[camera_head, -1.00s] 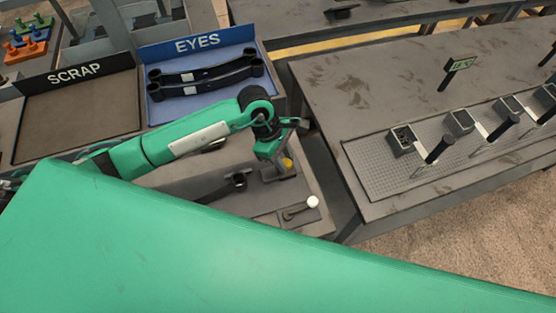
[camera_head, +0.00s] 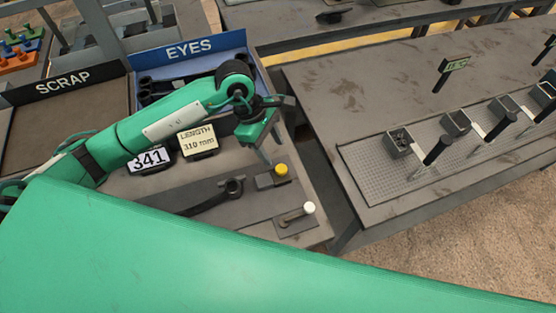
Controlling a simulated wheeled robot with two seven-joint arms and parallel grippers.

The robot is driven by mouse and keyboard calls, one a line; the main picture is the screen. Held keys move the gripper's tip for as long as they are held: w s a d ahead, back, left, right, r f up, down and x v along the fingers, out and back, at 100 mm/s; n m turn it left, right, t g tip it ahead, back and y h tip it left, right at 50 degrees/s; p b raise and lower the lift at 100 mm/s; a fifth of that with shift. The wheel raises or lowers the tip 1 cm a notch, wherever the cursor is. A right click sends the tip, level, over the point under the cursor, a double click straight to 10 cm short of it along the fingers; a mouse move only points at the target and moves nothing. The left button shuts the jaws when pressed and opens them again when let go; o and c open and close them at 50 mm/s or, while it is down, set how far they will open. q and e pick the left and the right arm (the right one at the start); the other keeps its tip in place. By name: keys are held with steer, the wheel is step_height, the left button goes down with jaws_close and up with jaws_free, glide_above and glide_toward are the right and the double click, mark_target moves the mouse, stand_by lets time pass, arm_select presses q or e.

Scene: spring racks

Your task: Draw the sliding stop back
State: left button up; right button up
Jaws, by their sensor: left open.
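A small dark block with a yellow knob (camera_head: 281,169) sits on the grey bench, left of the gap between the benches. Nearer me, a lever with a white knob (camera_head: 309,208) lies on a flat plate. A dark bar with a raised end piece (camera_head: 232,188) lies to their left. I cannot tell for sure which of these is the sliding stop. My left gripper (camera_head: 263,154) is open and empty, pointing down above and behind the yellow knob, apart from it. My right gripper is not in view.
A display reads 341 (camera_head: 148,158) and a sign reads LENGTH 310 mm (camera_head: 198,141). Behind stand an empty SCRAP tray (camera_head: 72,112) and a blue EYES tray (camera_head: 190,56) holding dark springs. The right bench (camera_head: 350,90) carries a perforated plate with several small boxes and posts.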

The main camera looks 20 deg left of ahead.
arm_select(q)
steer(key=b+v, duration=0.1)
steer(key=v, duration=0.5)
steer(key=shift+r, duration=0.4)
steer(key=shift+a, duration=0.15)
